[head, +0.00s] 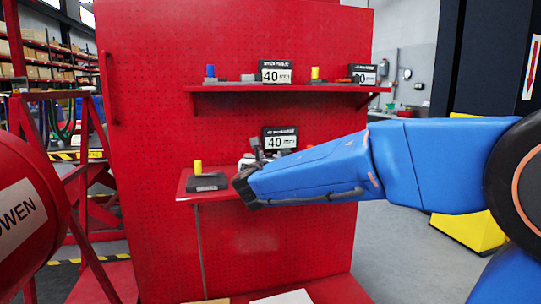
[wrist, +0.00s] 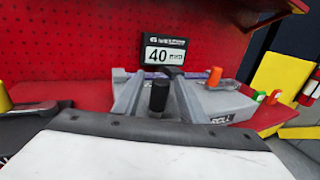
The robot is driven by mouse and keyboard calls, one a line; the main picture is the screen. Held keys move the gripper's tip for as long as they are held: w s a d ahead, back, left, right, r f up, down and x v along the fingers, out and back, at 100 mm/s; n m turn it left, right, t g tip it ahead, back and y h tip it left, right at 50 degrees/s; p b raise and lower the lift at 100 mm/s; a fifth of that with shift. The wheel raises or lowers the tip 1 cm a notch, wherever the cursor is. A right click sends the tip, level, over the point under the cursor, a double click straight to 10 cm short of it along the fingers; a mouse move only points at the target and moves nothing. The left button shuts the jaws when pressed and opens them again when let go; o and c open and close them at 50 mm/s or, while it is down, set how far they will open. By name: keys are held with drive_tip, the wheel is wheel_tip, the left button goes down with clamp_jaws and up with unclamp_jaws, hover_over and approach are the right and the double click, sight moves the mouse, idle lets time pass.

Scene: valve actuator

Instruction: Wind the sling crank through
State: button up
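On the lower red shelf, in the wrist view, sits a grey device (wrist: 222,105) with an orange knob (wrist: 215,76) on its right. An upright black cylindrical handle (wrist: 158,97), which looks like the crank's grip, stands in the middle. My gripper (wrist: 157,90) has a grey finger on each side of this handle, with narrow gaps that look clear. The fingers look open around it, not closed on it. In the head view my gripper (head: 258,150) is at the lower shelf, and my arm hides most of the device. The crank arm and any sling cannot be made out.
A black sign reading 40 (wrist: 165,53) stands behind the device. A dark block with a yellow knob (head: 207,182) sits to the left on the lower shelf (head: 228,192). The upper shelf (head: 235,88) overhangs with similar small devices. A red pegboard (head: 150,130) closes the back.

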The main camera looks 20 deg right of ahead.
drive_tip(key=shift+x, duration=1.7)
clamp_jaws()
drive_tip(key=shift+a+m+h, duration=0.1)
drive_tip(key=shift+m+h, duration=0.2)
drive_tip(key=shift+h, duration=0.1)
drive_tip(key=m+g+h, duration=0.2)
drive_tip(key=h, duration=0.1)
drive_tip(key=shift+w, duration=0.25)
drive_tip(key=shift+w+m+g+h, duration=0.15)
drive_tip(key=shift+m+g+h, duration=1.45)
drive_tip(key=shift+h, duration=0.1)
drive_tip(key=shift+g, duration=0.3)
